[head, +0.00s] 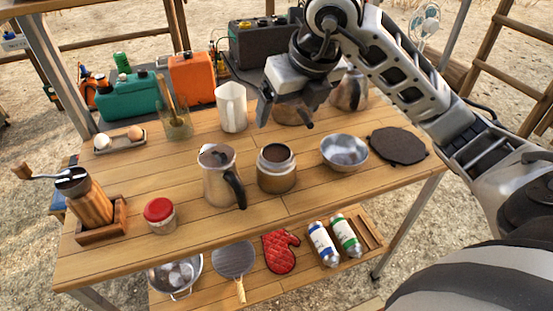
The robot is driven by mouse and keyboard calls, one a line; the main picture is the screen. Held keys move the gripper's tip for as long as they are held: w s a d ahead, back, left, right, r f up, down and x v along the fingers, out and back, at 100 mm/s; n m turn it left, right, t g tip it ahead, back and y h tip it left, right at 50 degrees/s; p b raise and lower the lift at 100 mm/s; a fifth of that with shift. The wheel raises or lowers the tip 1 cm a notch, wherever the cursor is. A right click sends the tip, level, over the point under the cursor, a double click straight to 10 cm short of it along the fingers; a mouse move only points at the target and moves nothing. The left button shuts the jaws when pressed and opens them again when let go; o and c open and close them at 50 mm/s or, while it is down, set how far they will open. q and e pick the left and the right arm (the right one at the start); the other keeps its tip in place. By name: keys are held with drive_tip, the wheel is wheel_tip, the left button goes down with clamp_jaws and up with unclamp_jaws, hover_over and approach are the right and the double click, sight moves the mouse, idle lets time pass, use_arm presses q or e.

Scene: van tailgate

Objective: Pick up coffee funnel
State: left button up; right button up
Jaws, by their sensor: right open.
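No separate coffee funnel can be made out for certain. A round metal pot base (276,179) stands upright on the wooden table, with a dark round fill inside its rim that may be the funnel with coffee (276,154). Left of it stands a metal coffee pot (218,180) with a black handle. My right gripper (287,112) is open, above the table behind the pot base and apart from it. It partly hides a metal vessel (290,113) behind it. My left gripper is not in view.
A metal bowl (344,152) and dark trivet (397,146) lie right. A white pitcher (231,108) and glass with utensils (174,118) stand behind. A grinder (85,203) and red-lidded jar (159,215) are at left. The table's front right is clear.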

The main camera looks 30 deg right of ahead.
drive_tip(key=b, duration=0.1)
approach(275, 157)
drive_tip(key=shift+p+x, duration=0.4)
drive_tip(key=shift+x, duration=2.4)
drive_tip(key=shift+a, duration=0.1)
drive_tip(key=c, duration=0.9)
